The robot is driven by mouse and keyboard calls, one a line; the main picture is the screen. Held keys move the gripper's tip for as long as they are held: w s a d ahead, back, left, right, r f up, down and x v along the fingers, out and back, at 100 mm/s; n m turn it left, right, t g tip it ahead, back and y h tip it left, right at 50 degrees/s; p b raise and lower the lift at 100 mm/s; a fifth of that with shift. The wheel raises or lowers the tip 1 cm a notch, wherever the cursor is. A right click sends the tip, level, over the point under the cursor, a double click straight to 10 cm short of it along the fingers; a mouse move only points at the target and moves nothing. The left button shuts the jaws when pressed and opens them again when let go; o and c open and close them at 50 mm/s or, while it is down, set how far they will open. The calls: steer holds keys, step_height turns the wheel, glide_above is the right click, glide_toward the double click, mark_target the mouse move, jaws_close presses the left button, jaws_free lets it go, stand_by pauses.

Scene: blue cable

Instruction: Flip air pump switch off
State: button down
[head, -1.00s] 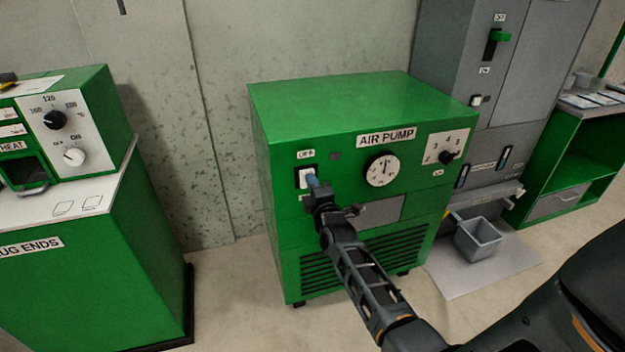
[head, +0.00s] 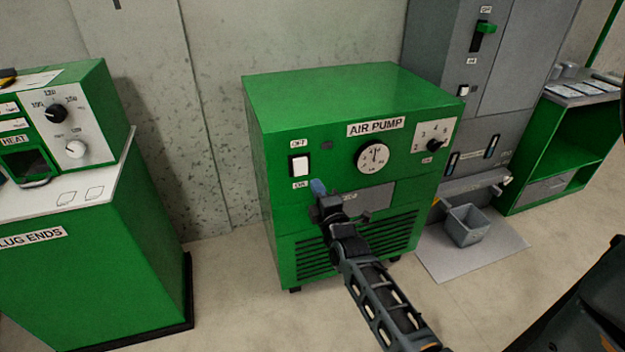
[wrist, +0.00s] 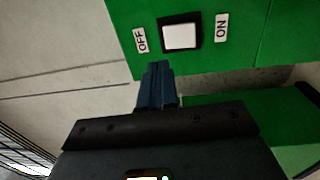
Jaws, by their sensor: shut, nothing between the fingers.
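The green air pump (head: 345,95) stands in the middle of the head view, with an "AIR PUMP" label. Its white rocker switch (head: 299,166) in a dark frame is at the front panel's upper left, with OFF above and ON below. In the wrist view the switch (wrist: 180,37) has OFF at its left and ON at its right. I cannot tell which side is pressed in. My gripper (head: 318,187) is shut and empty, with blue fingertips just below and right of the switch in the head view. In the wrist view the gripper (wrist: 156,68) appears apart from the switch.
A round gauge (head: 373,156) and a black knob (head: 433,145) are right of the switch. A green bench (head: 95,260) stands left. A grey cabinet (head: 525,75) and a grey bin (head: 468,226) are at right. Bare floor lies in front.

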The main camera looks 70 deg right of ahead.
steer(key=shift+r+v, duration=0.15)
steer(key=shift+v, duration=0.6)
steer(key=shift+r+v, duration=0.2)
steer(key=shift+v, duration=0.55)
steer(key=s+a+m+t+y, duration=0.2)
steer(key=s+a+y, duration=0.2)
steer(key=a, duration=0.9)
steer(key=s+a+m+t+y, duration=0.1)
steer(key=s+a+y, duration=0.25)
steer(key=a, duration=0.85)
steer(key=s+a+r+m+y, duration=0.5)
steer(key=s+a+r+y, duration=0.2)
steer(key=s+a+r, duration=0.4)
steer(key=shift+s+a+r, duration=0.4)
steer(key=shift+s+r, duration=0.15)
steer(key=shift+s, duration=0.7)
